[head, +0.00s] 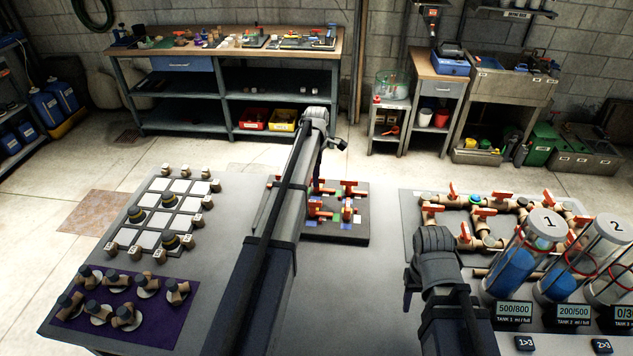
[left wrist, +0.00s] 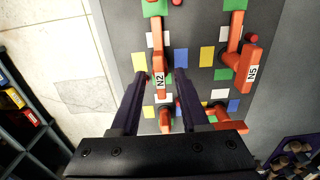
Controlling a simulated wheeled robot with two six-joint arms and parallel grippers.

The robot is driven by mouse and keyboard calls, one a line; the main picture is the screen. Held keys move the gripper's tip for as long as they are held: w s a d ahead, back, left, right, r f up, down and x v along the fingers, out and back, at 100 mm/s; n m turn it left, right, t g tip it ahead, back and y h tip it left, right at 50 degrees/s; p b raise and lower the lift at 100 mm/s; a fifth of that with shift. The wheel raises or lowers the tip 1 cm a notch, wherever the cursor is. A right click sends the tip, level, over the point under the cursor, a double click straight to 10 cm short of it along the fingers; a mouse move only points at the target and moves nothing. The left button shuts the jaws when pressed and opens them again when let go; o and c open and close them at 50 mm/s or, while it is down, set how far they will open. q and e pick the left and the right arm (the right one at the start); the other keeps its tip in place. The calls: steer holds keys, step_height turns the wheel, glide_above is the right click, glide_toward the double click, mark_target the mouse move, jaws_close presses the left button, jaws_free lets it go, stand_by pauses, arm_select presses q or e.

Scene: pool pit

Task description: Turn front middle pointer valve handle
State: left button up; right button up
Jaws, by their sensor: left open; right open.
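The valve board (head: 352,238) is dark grey with red-orange pointer handles and coloured patches; my left arm hides part of it in the head view. In the left wrist view, the handle marked N2 (left wrist: 158,45) runs lengthwise up the picture, between yellow and blue patches. My left gripper (left wrist: 159,84) is open, its two dark fingers either side of the N2 handle's lower end; I cannot tell whether they touch it. The handle marked N5 (left wrist: 235,30) is to the right.
More red handles (left wrist: 167,118) sit below N2, partly behind the gripper. In the head view, a pipe board (head: 412,212) and clear tanks (head: 515,265) stand at right. A grid board with knobs (head: 150,240) and a purple mat (head: 150,325) lie at left.

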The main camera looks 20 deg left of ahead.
arm_select(q)
jaws_close()
stand_by(0.4)
